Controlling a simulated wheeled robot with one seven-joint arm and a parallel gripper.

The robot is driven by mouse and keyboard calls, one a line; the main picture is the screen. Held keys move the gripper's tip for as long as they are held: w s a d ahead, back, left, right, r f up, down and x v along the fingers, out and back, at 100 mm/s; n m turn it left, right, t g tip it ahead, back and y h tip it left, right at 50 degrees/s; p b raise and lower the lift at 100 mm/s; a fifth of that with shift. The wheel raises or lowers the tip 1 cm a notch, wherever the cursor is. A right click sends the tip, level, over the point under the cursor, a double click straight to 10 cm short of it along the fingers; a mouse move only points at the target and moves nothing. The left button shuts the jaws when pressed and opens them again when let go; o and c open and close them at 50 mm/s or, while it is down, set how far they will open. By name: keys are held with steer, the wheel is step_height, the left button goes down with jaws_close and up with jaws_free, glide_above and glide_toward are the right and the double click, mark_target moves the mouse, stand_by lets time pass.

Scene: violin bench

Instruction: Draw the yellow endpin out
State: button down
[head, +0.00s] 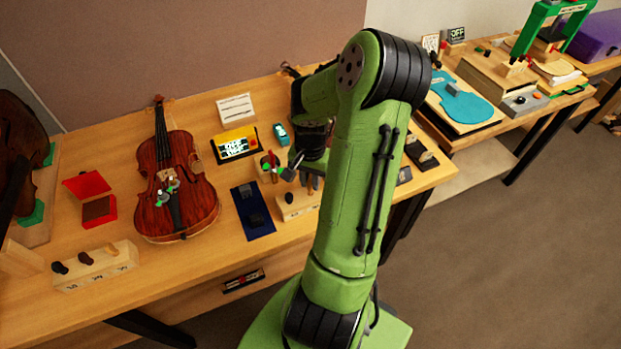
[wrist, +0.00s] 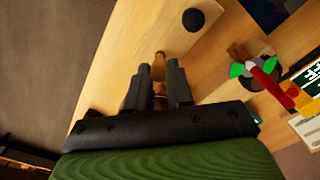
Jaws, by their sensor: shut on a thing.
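In the wrist view my gripper (wrist: 158,78) is shut on a tan-yellow peg, which I take as the yellow endpin (wrist: 158,66). Its rounded end shows just past the fingertips, and the rest is hidden between the fingers. It is over the pale wooden block (wrist: 178,50), which also carries a dark round knob (wrist: 192,20). In the head view my gripper (head: 312,184) is above the right end of the same block (head: 298,208). I cannot tell how deep the endpin sits in the block.
A red-handled, green-tipped tool (wrist: 262,72) on a holder is close to the gripper's right in the wrist view. In the head view a dark blue mat (head: 252,222), a yellow display box (head: 234,144) and a violin (head: 177,190) lie left. The table's front edge is near.

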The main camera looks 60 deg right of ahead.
steer(key=shift+r+p, duration=0.9)
steer(key=shift+r, duration=0.35)
step_height(320, 180, up, 7)
steer(key=p, duration=0.6)
